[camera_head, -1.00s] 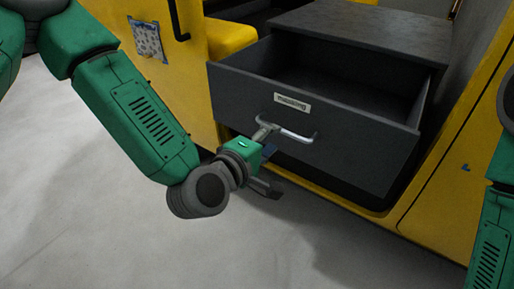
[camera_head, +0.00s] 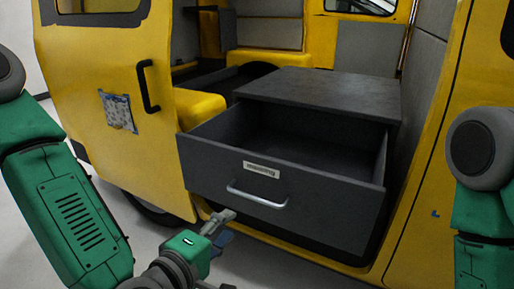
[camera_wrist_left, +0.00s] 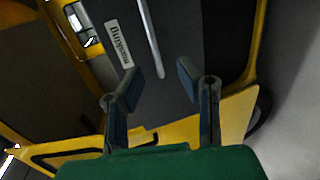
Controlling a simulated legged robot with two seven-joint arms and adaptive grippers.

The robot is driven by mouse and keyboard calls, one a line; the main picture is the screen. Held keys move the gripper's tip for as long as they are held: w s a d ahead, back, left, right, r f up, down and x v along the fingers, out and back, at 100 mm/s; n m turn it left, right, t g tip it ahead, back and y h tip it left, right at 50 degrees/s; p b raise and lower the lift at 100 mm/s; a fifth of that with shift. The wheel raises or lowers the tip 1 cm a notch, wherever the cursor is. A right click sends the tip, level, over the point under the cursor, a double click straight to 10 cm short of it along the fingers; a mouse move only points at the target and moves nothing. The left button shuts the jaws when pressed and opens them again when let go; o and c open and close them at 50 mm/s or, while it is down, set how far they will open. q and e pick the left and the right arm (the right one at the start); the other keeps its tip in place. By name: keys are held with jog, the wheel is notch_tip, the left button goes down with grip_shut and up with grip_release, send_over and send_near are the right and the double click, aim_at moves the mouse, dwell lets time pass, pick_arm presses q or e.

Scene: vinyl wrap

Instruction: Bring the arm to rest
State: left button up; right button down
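My left gripper (camera_head: 224,245) is low and left of the open drawer, in front of the yellow vehicle. Its two blue-grey fingers are spread apart with nothing between them, as the left wrist view (camera_wrist_left: 160,78) also shows. The dark grey drawer (camera_head: 235,185) is pulled out, and the part of its inside that shows looks empty. Its silver handle (camera_head: 258,198) is above and right of the gripper, apart from it. The handle also shows in the left wrist view (camera_wrist_left: 149,35), beyond the fingers. My right gripper is out of view; only part of my right arm shows.
The drawer front carries a "masking" label (camera_head: 261,170). The yellow door (camera_head: 100,125) with a black handle (camera_head: 147,87) and a patterned pouch (camera_head: 118,111) stands open at left. A dark cabinet top (camera_head: 325,95) is behind the drawer. Grey floor (camera_head: 285,270) lies clear below.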

pick_arm(q)
jog(key=s+a+f+m+g+y+p, duration=0.1)
jog(key=s+a+f+m+g+p, duration=0.15)
jog(key=s+f+m+g, duration=0.35)
jog(key=s+a+f+m+g+y+p, duration=0.1)
jog(key=s+a+f+m+g+p, duration=0.15)
jog(key=s+f, duration=0.45)
jog(key=s+a+f+m+g+y+p, duration=0.2)
jog(key=s+a+f+m+g+y, duration=0.2)
jog(key=s+a, duration=0.5)
jog(key=a+f+m+g, duration=0.1)
jog(key=a+f, duration=0.1)
jog(key=a, duration=0.2)
jog(key=shift+s+a+f, duration=0.2)
jog(key=shift+s, duration=0.15)
jog(key=shift+w, duration=0.15)
